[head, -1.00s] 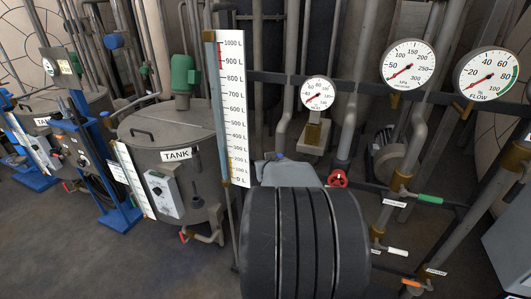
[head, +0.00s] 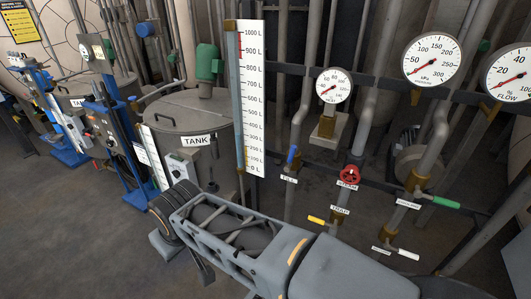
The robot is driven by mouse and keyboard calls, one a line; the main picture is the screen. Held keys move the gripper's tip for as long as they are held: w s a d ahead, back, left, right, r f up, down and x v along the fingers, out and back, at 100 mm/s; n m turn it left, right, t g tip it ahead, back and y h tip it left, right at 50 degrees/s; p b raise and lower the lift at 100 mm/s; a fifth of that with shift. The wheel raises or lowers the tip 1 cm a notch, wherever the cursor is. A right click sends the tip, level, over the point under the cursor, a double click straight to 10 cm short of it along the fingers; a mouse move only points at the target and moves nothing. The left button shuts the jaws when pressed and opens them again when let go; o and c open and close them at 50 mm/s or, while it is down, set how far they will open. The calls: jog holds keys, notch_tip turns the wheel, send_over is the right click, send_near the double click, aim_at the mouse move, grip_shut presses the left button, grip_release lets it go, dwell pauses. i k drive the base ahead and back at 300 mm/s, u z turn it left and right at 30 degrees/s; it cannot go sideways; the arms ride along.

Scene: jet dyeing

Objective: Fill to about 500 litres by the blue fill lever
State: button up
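The blue fill lever (head: 293,155) stands roughly upright on its pipe, above a white FILL label (head: 289,179), right of the level scale. The tall white level scale (head: 253,100) runs from 0 to 1000 L, with a narrow grey-blue tube (head: 237,100) along its left edge. I cannot make out a liquid level in the tube. The grey lidded tank (head: 190,108), labelled TANK, stands left of the scale. My arm crosses the lower middle, below the fill lever in the picture. My gripper is not visible, so its state does not show.
The red steam handwheel (head: 349,175) is right of the fill lever. Below it are a yellow-handled lever (head: 317,221) and a white-handled lever (head: 407,254). A green-handled lever (head: 445,202) is farther right. Dial gauges (head: 433,60) hang above. Open floor lies at lower left.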

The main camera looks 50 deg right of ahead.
aim_at(287, 168)
jog(key=u, duration=1.3)
jog(key=k, duration=1.1)
jog(key=z, duration=1.6)
jog(key=i, duration=0.5)
